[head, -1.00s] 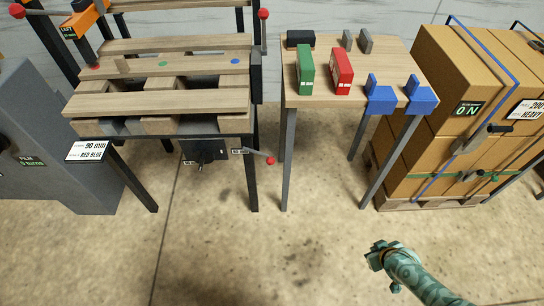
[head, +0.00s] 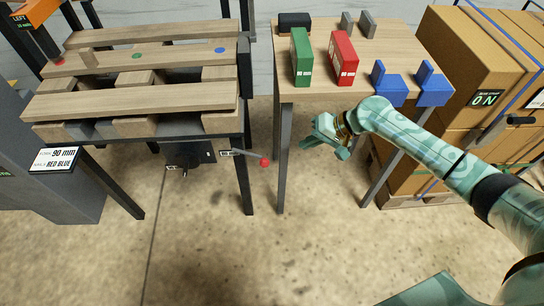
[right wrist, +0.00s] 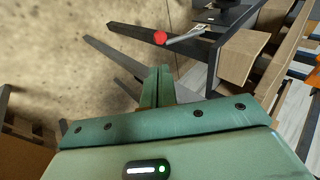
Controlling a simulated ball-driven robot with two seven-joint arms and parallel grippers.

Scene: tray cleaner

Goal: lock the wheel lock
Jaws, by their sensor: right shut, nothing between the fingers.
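The wheel lock seems to be the lever with a red knob (head: 265,162) on the right front leg of the pallet table, beside a small label I cannot read. Its red knob also shows in the right wrist view (right wrist: 160,38), ahead of the fingers. A dark box with a small handle (head: 185,160) hangs under the table, left of the lever. My right gripper (head: 308,133) is in front of the tool table, right of the lever and apart from it. In the right wrist view its fingers (right wrist: 158,85) are together and empty. My left gripper is not in view.
The tool table (head: 285,93) holds a green box (head: 302,58), a red box (head: 343,60) and two blue holders (head: 390,90). Stacked cartons (head: 460,60) stand at the right. A grey cabinet (head: 60,195) stands at the left. The floor in front is clear.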

